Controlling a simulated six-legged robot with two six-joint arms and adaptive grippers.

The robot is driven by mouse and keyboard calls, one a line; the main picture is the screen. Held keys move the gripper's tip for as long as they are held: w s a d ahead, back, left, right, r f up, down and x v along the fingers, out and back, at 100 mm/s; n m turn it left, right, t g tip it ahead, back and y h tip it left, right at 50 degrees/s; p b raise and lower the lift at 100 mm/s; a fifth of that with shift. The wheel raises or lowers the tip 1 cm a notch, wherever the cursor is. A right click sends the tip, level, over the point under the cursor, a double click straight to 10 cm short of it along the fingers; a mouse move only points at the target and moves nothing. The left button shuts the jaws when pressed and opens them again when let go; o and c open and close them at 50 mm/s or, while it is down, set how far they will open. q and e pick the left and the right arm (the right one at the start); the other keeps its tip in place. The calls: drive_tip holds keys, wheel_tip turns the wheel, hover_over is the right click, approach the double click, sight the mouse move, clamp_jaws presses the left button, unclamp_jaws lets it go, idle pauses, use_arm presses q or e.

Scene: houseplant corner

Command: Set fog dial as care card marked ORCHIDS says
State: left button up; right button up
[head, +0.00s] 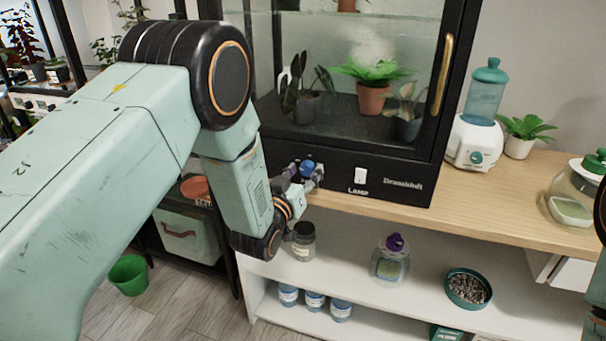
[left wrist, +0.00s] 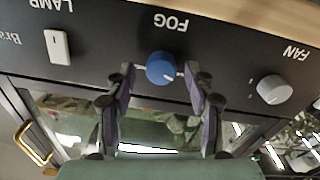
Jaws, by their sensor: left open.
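The blue fog dial (left wrist: 161,68) sits on the black front panel of the glass cabinet, under the word FOG, which appears upside down in the left wrist view. A short pale mark shows on the dial's face. In the head view the dial (head: 307,169) shows at the end of my left arm. My left gripper (left wrist: 160,76) is open, with one finger on each side of the dial; I cannot tell whether they touch it. It also shows in the head view (head: 303,178). My right gripper is out of view. No card marked ORCHIDS is visible.
A white lamp switch (head: 361,176) and a grey fan knob (left wrist: 274,89) flank the dial. The cabinet door has a brass handle (head: 442,75). A teal-topped water bottle unit (head: 474,142) stands right of it. The shelf below holds a jar (head: 303,241) and a purple-topped bottle (head: 390,262).

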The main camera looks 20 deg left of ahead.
use_arm(q)
drive_tip(key=shift+a, duration=0.1)
drive_tip(key=c, duration=0.3)
clamp_jaws()
